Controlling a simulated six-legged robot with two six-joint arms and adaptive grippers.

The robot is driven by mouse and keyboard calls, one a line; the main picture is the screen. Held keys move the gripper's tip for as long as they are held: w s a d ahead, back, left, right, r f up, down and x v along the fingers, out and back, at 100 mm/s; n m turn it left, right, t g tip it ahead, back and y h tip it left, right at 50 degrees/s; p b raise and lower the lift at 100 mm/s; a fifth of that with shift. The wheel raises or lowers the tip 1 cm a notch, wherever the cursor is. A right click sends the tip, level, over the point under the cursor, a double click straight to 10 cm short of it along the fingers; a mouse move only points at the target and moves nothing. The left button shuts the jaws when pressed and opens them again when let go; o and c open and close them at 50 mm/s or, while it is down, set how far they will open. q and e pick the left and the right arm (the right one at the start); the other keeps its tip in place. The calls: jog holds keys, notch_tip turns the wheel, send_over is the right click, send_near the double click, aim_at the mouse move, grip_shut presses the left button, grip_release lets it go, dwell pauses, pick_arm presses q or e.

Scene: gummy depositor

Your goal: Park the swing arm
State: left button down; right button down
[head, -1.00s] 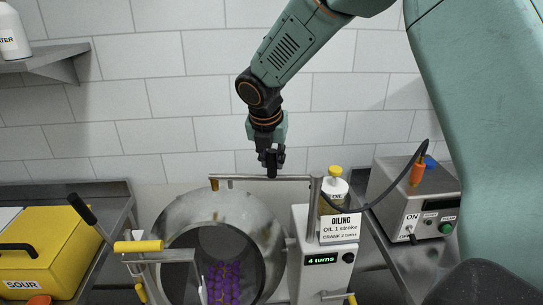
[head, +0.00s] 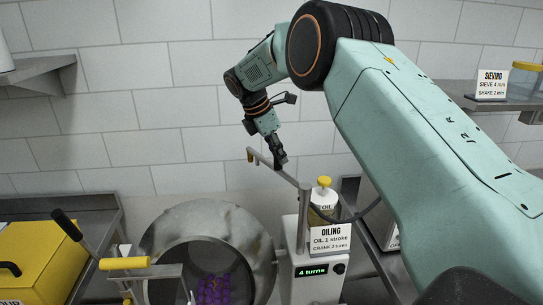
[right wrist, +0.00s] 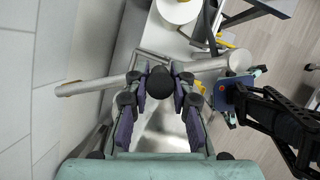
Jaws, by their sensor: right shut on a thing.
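The swing arm (head: 276,170) is a grey metal bar on an upright post (head: 303,218) beside the drum. It points back and left from the post, toward the tiled wall. My right gripper (head: 279,162) is shut on the swing arm's dark knob, partway along the bar. In the right wrist view the black round knob (right wrist: 160,81) sits between the fingers, and the swing arm (right wrist: 88,87) runs across behind them. The bar's free end with a brass-coloured tip (head: 251,155) is near the wall. My left gripper does not show in the head view.
The steel drum (head: 160,235) holds purple pieces below the bar. An oil bottle (head: 324,196) with a yellow cap stands right beside the post. The machine display (head: 311,270) reads "4 turns". A yellow box (head: 38,255) is at left. A dark jointed part (right wrist: 272,112) is unclear.

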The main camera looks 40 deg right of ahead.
jog(key=shift+s+d+m+g, duration=0.2)
jog(key=shift+d+m, duration=0.25)
jog(key=shift+d, duration=0.45)
jog(key=shift+s+d+m+g, duration=0.2)
jog(key=shift+d+m, duration=0.3)
jog(key=shift+d, duration=0.45)
jog(key=shift+s+d+m+g, duration=0.1)
jog(key=shift+s+d+m, duration=0.25)
jog(key=shift+d, duration=0.55)
jog(key=shift+w, duration=0.1)
jog(key=c, duration=1.1)
grip_release()
jog(key=shift+y, duration=0.3)
jog(key=shift+c, duration=0.2)
jog(key=v, duration=1.2)
